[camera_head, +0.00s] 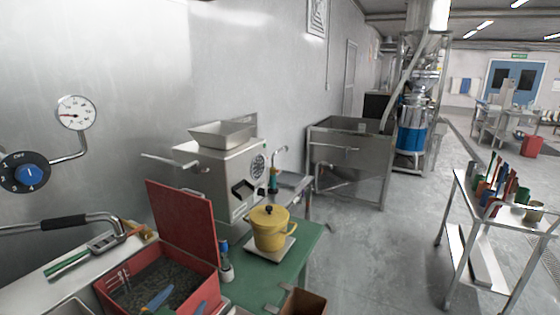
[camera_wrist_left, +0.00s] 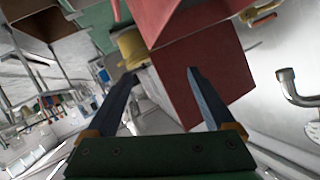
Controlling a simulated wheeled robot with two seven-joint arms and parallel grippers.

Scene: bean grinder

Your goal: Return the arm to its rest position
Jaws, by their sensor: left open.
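My left gripper (camera_head: 158,298) shows at the bottom edge of the head view, in front of or over the red toolbox (camera_head: 212,288). The red toolbox lid (camera_wrist_left: 195,85) is behind the fingers in that view. The bean grinder (camera_head: 222,172) stands against the wall, apart from the gripper. My right gripper is not in view.
A yellow pot (camera_head: 269,228) sits on a pale plate on the green table (camera_head: 306,240), right of the toolbox. The raised toolbox lid (camera_head: 180,222) stands near the left arm. A metal cart (camera_head: 500,218) with several coloured items is at right. The floor between is clear.

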